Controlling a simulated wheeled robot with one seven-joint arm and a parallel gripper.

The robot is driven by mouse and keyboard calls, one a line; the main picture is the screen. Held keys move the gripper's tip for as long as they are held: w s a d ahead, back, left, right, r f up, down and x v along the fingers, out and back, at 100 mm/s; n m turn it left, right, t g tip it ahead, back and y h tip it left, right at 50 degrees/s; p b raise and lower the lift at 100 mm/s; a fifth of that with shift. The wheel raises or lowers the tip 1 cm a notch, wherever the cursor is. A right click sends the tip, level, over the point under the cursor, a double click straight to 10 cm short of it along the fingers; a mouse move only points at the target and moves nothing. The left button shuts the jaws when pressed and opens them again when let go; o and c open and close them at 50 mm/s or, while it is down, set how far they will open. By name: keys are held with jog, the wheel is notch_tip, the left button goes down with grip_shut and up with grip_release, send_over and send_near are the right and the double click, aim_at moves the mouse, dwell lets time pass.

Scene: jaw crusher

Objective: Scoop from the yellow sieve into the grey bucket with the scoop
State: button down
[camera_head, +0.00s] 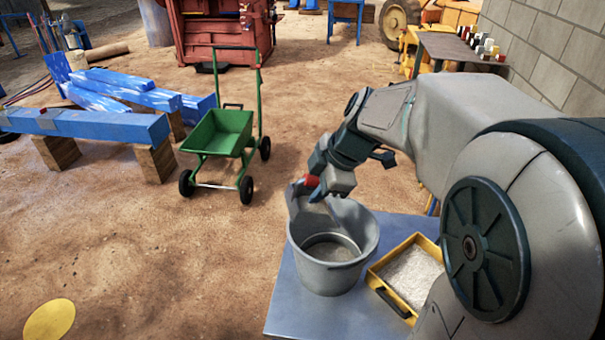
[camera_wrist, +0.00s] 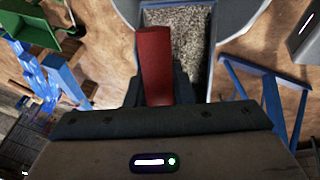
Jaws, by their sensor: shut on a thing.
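My gripper (camera_head: 317,184) is shut on the red handle (camera_wrist: 155,62) of the scoop (camera_wrist: 212,52). In the wrist view, the metal scoop holds grey granular material (camera_wrist: 178,35). In the head view, the gripper and scoop are above the far side of the grey bucket (camera_head: 309,268); the grey scoop is hard to separate from the rim. The bucket stands upright on the table, and how much lies in it is unclear. The yellow sieve (camera_head: 421,241) sits to its right, with pale granular material (camera_head: 412,276) inside. My arm hides part of the sieve.
The grey-blue table (camera_head: 313,315) carries bucket and sieve. A green cart (camera_head: 222,133) stands beyond it to the left. Blue beams on wooden blocks (camera_head: 90,124) lie farther left. A block wall is at the right.

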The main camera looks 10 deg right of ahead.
jog(key=shift+w+d+r+y, duration=0.1)
jog(key=shift+d+y, duration=0.65)
jog(key=shift+y, duration=0.15)
jog(key=shift+w+d+f+m+y+b, duration=0.1)
jog(key=shift+d+f+m+y+b, duration=0.25)
jog(key=shift+d+y+b, duration=0.35)
jog(key=shift+d+f+y+b, duration=0.15)
jog(key=shift+d+y+b, duration=0.15)
jog(key=shift+y+b, duration=0.55)
jog(key=shift+d+f+y+b, duration=0.1)
jog(key=shift+d+y+b, duration=0.45)
jog(key=shift+b, duration=0.25)
jog(key=shift+d+r+m+y+b, duration=0.25)
jog(key=shift+d+y+b, duration=0.35)
jog(key=shift+y, duration=0.2)
jog(key=shift+a, duration=0.1)
